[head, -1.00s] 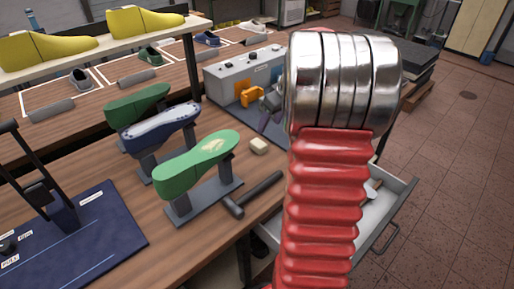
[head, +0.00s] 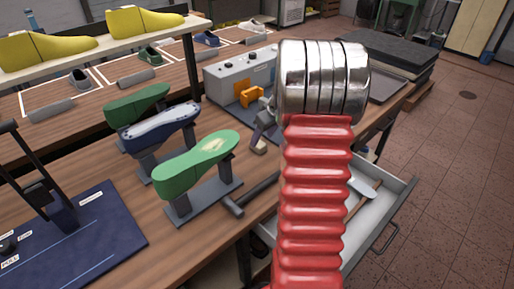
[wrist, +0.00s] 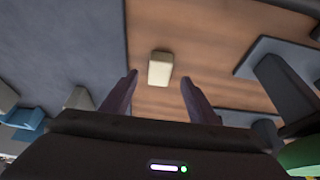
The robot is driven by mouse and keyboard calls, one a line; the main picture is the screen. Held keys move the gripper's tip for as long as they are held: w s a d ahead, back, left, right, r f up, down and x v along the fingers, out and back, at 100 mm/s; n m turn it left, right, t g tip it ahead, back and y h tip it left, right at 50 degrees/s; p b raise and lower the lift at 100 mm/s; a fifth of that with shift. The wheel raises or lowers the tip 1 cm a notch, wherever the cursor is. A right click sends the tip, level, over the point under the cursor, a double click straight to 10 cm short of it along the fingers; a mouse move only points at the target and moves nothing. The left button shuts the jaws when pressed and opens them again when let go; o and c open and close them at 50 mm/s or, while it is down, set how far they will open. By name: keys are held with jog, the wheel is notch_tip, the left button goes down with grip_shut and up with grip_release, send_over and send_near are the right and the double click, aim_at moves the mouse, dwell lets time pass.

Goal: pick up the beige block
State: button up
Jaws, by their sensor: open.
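The beige block (wrist: 160,70) lies on the brown wooden bench top in the wrist view, just ahead of the gap between my fingertips. My gripper (wrist: 159,81) is open, with one dark finger on each side of that gap and nothing between them. In the head view the beige block (head: 258,148) is partly covered by my gripper (head: 262,137), which shows beside my red arm sleeve. The height of the fingers above the bench is hard to tell.
A green shoe last (head: 197,160) on a grey stand is left of the block. A hammer (head: 234,205) lies in front of it. A grey machine box (head: 232,80) stands behind. An open drawer (head: 385,215) juts out at the right.

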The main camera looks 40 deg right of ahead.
aim_at(259, 144)
jog(key=shift+x, duration=2.65)
jog(key=shift+c, duration=0.6)
jog(key=c, duration=1)
